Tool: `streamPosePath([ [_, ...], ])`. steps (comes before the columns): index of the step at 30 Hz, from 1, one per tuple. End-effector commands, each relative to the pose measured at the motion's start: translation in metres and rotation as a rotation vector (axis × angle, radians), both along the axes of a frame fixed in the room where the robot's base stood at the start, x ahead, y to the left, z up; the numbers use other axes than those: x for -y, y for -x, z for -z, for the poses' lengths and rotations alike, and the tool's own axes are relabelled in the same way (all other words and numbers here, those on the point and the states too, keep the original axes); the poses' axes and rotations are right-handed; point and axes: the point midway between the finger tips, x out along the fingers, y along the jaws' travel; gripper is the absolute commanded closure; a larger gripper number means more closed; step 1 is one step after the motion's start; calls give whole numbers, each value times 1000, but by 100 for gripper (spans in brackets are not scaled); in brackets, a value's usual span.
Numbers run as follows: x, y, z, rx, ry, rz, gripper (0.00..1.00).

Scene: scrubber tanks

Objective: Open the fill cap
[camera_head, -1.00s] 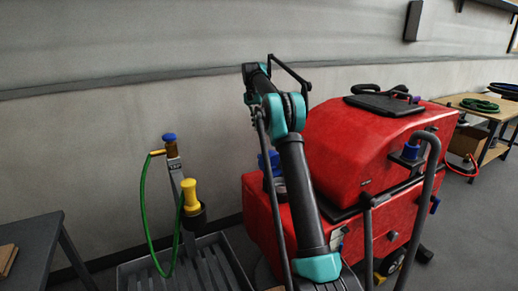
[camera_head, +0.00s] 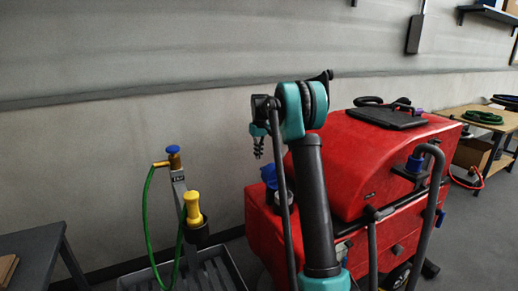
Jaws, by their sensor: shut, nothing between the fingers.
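The red scrubber (camera_head: 385,150) stands right of centre with a dark lid on top. A blue cap (camera_head: 269,174) shows at its left end, partly hidden behind my arm. Another blue cap (camera_head: 415,163) sits on its right side, near a grey handle. I cannot tell which is the fill cap; neither looks visibly open. My gripper (camera_head: 258,150) appears small and dark, pointing down above and slightly left of the left blue cap, apart from it. It is shut and empty.
A grey tray (camera_head: 220,262) with a post, yellow piece (camera_head: 192,208) and green hose (camera_head: 147,220) stands left of the scrubber. A dark table (camera_head: 35,245) is far left. A wooden bench (camera_head: 486,121) is at right. A wall runs behind.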

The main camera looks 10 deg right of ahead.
Motion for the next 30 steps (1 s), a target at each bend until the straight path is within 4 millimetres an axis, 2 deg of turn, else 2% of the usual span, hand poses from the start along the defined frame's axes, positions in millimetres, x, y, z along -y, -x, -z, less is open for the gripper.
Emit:
streamPosePath([
  [6,-1,-2,44,0,0,1,100],
  [9,4,13,36,0,0,1,100],
  [15,10,30,31,-1,0,1,100],
  [30,12,35,28,-1,0,1,100],
])
